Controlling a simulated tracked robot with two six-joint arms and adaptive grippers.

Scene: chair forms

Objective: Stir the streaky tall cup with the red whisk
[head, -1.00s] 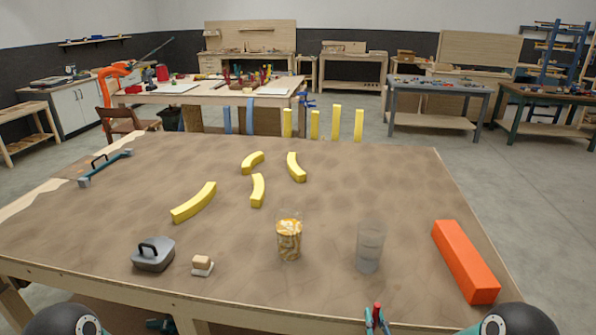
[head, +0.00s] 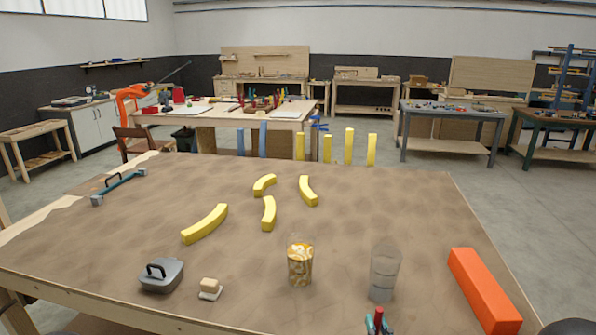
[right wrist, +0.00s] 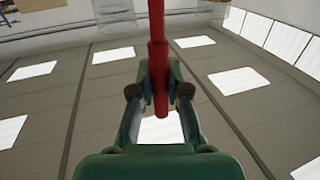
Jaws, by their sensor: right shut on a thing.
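The streaky tall cup (head: 300,262), clear with yellow-orange and white streaks, stands upright on the brown table. My right gripper (head: 378,324) is at the bottom edge of the head view, nearer than the cup and to its right, apart from it. In the right wrist view, my right gripper (right wrist: 158,88) is shut on the red whisk (right wrist: 157,50) by its red handle. The whisk's working end cannot be made out. Only a small red part of the whisk (head: 379,314) shows in the head view. My left gripper is out of view.
A clear tall cup (head: 384,273) stands right of the streaky one. An orange-red bar (head: 485,290) lies at the right edge. A grey lidded box (head: 161,276) and a small block (head: 210,288) are at the front left. Several yellow curved pieces (head: 205,224) lie farther back.

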